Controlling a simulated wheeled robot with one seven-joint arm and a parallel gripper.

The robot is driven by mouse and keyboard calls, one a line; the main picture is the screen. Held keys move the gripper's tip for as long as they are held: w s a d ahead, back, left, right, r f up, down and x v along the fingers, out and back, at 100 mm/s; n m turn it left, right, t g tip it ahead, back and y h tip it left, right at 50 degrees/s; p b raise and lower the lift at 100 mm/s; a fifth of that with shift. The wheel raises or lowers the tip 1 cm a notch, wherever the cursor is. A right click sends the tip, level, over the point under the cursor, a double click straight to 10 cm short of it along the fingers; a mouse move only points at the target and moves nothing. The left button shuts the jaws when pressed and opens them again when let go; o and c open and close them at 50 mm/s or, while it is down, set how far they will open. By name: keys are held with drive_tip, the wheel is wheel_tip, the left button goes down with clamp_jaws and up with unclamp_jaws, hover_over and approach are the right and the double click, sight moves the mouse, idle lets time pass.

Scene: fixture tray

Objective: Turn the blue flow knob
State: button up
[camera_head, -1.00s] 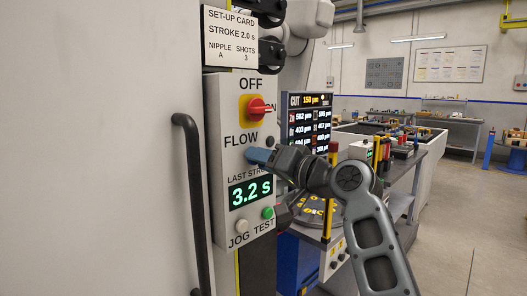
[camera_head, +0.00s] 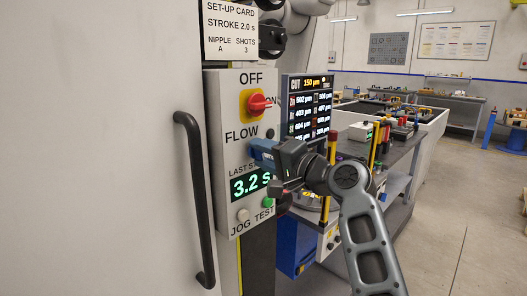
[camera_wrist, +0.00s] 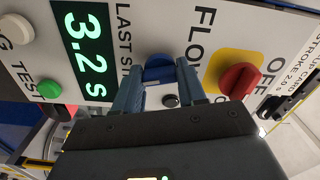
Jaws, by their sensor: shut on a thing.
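The blue flow knob (camera_wrist: 158,70) sits on the white control panel under the FLOW label. In the wrist view it lies between my two fingers. My gripper (camera_wrist: 160,82) is shut on the knob. In the head view my gripper (camera_head: 262,152) reaches the panel from the right, and the knob is mostly hidden by the fingers. The panel display (camera_head: 251,184) reads 3.2 s under the LAST STROKE label, part of which is covered. The set-up card (camera_head: 230,30) above the panel reads STROKE 2.0 s, NIPPLE A, SHOTS 3.
A red rotary switch (camera_head: 258,104) on a yellow plate is above the knob. A white JOG button (camera_head: 243,215) and green TEST button (camera_head: 267,202) are below. A black door handle (camera_head: 195,200) stands left. A cut-list screen (camera_head: 308,108) is behind the panel.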

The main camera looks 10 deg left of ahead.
drive_tip(key=shift+f, duration=0.1)
idle(0.3)
drive_tip(key=o, duration=1.1)
drive_tip(key=shift+c, duration=0.2)
drive_tip(key=b+v, duration=0.1)
drive_tip(key=v, duration=0.6)
drive_tip(key=shift+s+d+b, duration=0.25)
drive_tip(key=shift+d+b, duration=0.1)
drive_tip(key=shift+b, duration=0.05)
